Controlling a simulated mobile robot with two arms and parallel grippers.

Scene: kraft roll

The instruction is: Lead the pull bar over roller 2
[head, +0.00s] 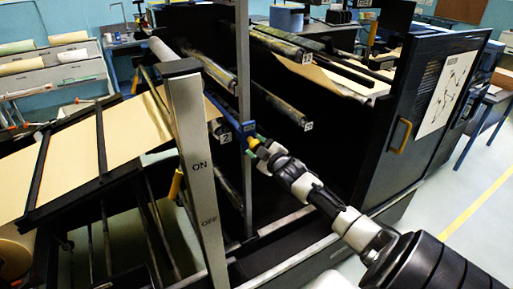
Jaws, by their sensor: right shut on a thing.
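My right gripper (251,141) is at the centre, next to the upright grey post, shut on the near end of the blue pull bar (229,119). The bar slants up and to the left behind the post, and its far part is hidden. The tan kraft paper (140,122) lies on the sloping rack at left and reaches toward the bar. The label of roller 2 (225,138) shows just below the bar, left of the post. Most of that roller is hidden, so I cannot tell whether the bar touches it. My left gripper is not in view.
The grey post (243,60) and the ON/OFF panel (196,165) stand close to the bar on either side. More labelled rollers (285,108) lie to the right. A dark cabinet door with a yellow handle (400,134) stands at right. Floor is clear at far right.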

